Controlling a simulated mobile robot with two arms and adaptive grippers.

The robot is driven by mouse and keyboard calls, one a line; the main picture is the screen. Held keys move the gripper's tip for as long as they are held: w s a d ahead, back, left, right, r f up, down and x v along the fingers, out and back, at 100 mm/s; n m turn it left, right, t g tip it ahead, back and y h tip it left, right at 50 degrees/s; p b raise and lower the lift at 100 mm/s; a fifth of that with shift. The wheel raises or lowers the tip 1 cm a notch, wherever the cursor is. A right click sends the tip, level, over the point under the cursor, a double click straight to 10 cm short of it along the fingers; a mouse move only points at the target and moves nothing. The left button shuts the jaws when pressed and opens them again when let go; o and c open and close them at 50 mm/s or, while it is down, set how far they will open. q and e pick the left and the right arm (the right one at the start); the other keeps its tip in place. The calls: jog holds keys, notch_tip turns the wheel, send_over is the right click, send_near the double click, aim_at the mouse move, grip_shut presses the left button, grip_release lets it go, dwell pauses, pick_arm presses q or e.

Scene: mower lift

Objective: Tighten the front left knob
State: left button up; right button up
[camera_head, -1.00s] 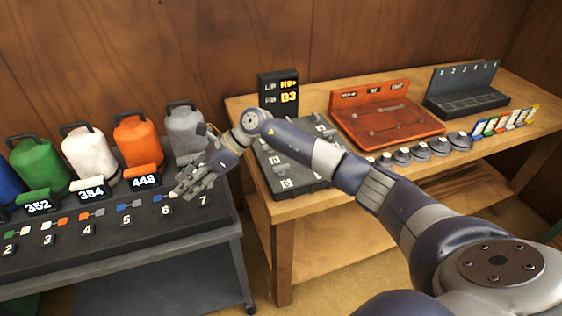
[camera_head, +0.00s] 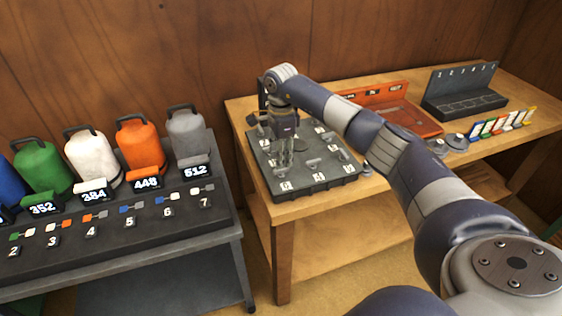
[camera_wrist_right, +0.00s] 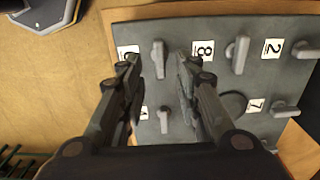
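A dark grey board (camera_head: 322,187) with several grey T-shaped knobs and white number labels lies on the wooden bench. My right gripper (camera_head: 286,160) points down over its left part and hides some knobs. In the right wrist view my right gripper (camera_wrist_right: 157,66) is open, its two fingers pointing at the board (camera_wrist_right: 215,28). One upright grey knob (camera_wrist_right: 158,58) shows between the fingertips, with no visible contact. A second knob (camera_wrist_right: 164,119) shows between the fingers, nearer the palm. Labels 8, 2 and 7 show to the right. I cannot tell which knob is the front left one. My left gripper is not in view.
A red tray (camera_head: 415,122) and a dark numbered rack (camera_head: 463,90) stand right of the board. Small round weights (camera_head: 456,141) lie along the bench's front. A separate cart (camera_head: 150,245) with coloured canisters stands left, across a gap.

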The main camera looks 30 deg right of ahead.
aim_at(281, 171)
jog(key=shift+f+p, duration=0.45)
jog(key=shift+f, duration=1.65)
grip_shut()
